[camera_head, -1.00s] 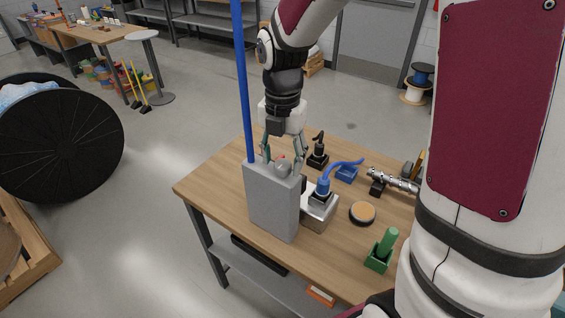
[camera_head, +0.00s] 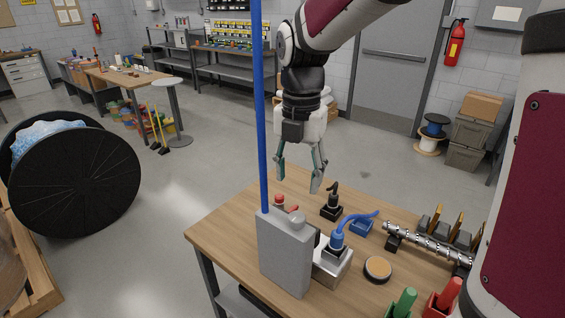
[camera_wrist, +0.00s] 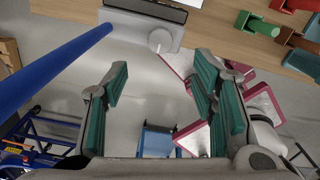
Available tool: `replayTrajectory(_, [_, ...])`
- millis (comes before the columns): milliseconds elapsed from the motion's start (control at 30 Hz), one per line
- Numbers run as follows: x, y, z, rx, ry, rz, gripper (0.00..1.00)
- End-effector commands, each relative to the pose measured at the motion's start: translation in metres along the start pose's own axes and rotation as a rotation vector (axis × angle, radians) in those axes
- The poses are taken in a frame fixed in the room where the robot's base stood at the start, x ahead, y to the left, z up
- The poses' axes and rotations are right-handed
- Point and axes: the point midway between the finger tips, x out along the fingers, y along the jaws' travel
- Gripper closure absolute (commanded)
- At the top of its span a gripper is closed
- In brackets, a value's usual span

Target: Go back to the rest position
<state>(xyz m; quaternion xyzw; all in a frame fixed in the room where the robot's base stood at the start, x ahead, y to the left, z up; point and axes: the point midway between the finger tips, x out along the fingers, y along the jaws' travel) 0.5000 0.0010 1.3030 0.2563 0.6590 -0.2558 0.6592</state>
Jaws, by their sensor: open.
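My gripper (camera_head: 298,185) is open and empty in the head view. It hangs fingers-down in the air above the far side of the wooden table (camera_head: 222,237), behind and above the grey box. The wrist view shows its two green-padded fingers (camera_wrist: 158,64) spread apart with nothing between them. The grey box (camera_head: 284,258) stands upright near the table's left part, with a round grey knob (camera_head: 297,219) on top. The knob also shows in the wrist view (camera_wrist: 160,41), just beyond the fingertips and apart from them.
A tall blue pole (camera_head: 262,110) rises beside the box, left of my gripper. A black tool (camera_head: 332,203), a blue-topped part (camera_head: 337,240), a round tan-topped disc (camera_head: 377,268) and a metal screw shaft (camera_head: 430,243) stand on the table. A large black reel (camera_head: 75,185) is left. Floor between is clear.

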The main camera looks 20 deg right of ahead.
Motion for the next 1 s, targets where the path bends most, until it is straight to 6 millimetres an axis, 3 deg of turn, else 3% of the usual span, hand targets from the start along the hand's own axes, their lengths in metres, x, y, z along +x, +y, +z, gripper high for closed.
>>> replayTrajectory(167, [-0.001, 0.000, 0.000, 0.021, -0.006, 0.003, 0.47])
replayTrajectory(333, [-0.009, -0.004, -0.005, 0.237, -0.046, 0.032, 0.47])
replayTrajectory(633, [-0.021, -0.023, -0.026, 0.947, -0.107, 0.183, 0.47])
replayTrajectory(1000, [-0.012, -0.050, -0.054, 1.820, 0.012, 0.446, 0.47])
